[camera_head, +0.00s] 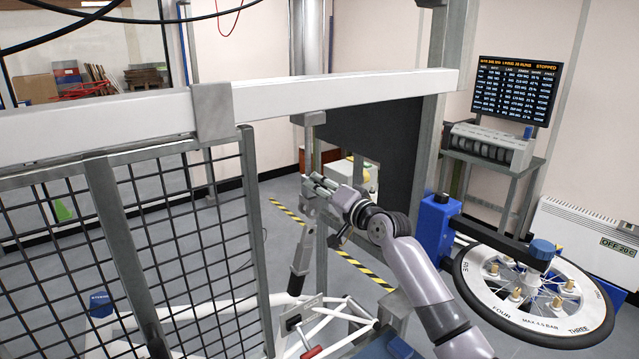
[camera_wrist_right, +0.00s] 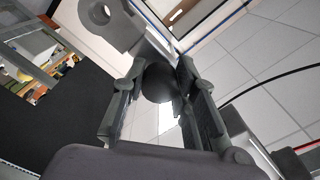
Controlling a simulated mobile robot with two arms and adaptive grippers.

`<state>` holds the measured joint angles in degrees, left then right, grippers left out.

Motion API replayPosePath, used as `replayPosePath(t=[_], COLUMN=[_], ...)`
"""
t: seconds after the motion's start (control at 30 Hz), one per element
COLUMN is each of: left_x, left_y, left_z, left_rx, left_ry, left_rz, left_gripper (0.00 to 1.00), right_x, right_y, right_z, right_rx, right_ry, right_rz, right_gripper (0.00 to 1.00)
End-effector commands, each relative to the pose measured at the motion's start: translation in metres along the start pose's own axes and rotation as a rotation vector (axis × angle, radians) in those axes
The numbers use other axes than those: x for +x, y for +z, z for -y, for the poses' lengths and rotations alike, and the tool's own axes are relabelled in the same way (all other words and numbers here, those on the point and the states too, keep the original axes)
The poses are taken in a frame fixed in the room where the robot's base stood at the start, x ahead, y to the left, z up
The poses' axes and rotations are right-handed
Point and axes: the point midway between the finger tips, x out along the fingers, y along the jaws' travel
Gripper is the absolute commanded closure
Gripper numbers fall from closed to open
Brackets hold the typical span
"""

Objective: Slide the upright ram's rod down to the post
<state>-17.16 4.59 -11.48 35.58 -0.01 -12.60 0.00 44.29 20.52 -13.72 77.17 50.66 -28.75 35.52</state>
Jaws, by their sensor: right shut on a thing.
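The upright ram's thin rod (camera_head: 309,150) hangs below a grey block (camera_head: 308,118) under the white beam. My right gripper (camera_head: 318,190) is around the rod's lower end and shut on it. In the right wrist view, my right gripper's fingers (camera_wrist_right: 158,90) stand either side of a dark round part (camera_wrist_right: 158,80); a grey metal lug with a hole (camera_wrist_right: 102,14) lies just beyond. The grey post (camera_head: 302,252) rises, slightly tilted, from a white tubular frame (camera_head: 335,322) below the gripper. The exact gap between rod and post is unclear. My left gripper is not in view.
A white horizontal beam (camera_head: 120,122) and a mesh guard (camera_head: 195,225) stand to the left. A dark panel (camera_head: 385,140) hangs behind my right arm. A wheel on a blue stand (camera_head: 525,320) is at the right. Yellow-black tape (camera_head: 352,262) marks the floor behind.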

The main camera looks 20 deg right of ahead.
Motion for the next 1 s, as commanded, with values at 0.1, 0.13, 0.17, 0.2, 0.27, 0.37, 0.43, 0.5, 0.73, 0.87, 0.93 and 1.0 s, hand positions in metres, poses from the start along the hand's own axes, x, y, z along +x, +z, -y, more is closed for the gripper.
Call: replayPosePath(t=[0.1, 0.13, 0.17, 0.2, 0.27, 0.37, 0.43, 0.5, 0.73, 0.87, 0.93, 1.0], left_x=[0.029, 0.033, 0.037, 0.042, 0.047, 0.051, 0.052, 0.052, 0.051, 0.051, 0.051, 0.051], left_y=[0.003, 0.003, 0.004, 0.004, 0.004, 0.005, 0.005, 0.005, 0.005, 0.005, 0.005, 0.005], left_z=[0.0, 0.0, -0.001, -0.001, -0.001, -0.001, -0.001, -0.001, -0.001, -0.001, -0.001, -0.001], left_rx=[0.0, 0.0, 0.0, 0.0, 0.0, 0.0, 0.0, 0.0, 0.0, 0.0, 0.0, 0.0], left_ry=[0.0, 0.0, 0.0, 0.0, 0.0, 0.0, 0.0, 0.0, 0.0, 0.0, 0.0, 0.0], left_rz=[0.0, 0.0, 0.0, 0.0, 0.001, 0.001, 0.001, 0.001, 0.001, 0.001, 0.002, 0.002], left_gripper=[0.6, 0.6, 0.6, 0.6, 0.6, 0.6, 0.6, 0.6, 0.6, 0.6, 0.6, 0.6], right_x=[0.0, 0.0, 0.0, 0.0, 0.0, 0.0, 0.0, 0.0, 0.0, 0.0, 0.0, 0.0], right_y=[0.023, 0.026, 0.029, 0.033, 0.037, 0.041, 0.042, 0.043, 0.044, 0.044, 0.044, 0.043], right_z=[-0.034, -0.039, -0.044, -0.049, -0.056, -0.061, -0.063, -0.063, -0.064, -0.065, -0.064, -0.064], right_rx=[0.003, 0.002, 0.001, 0.001, 0.001, 0.002, 0.002, 0.002, 0.002, 0.002, 0.002, 0.001], right_ry=[0.008, 0.008, 0.008, 0.009, 0.009, 0.009, 0.009, 0.01, 0.014, 0.015, 0.014, 0.012], right_rz=[0.007, 0.007, 0.007, 0.007, 0.008, 0.008, 0.008, 0.009, 0.012, 0.013, 0.012, 0.011], right_gripper=[1.0, 1.0, 1.0, 1.0, 1.0, 1.0, 1.0, 1.0, 1.0, 0.66, 0.64, 0.64])
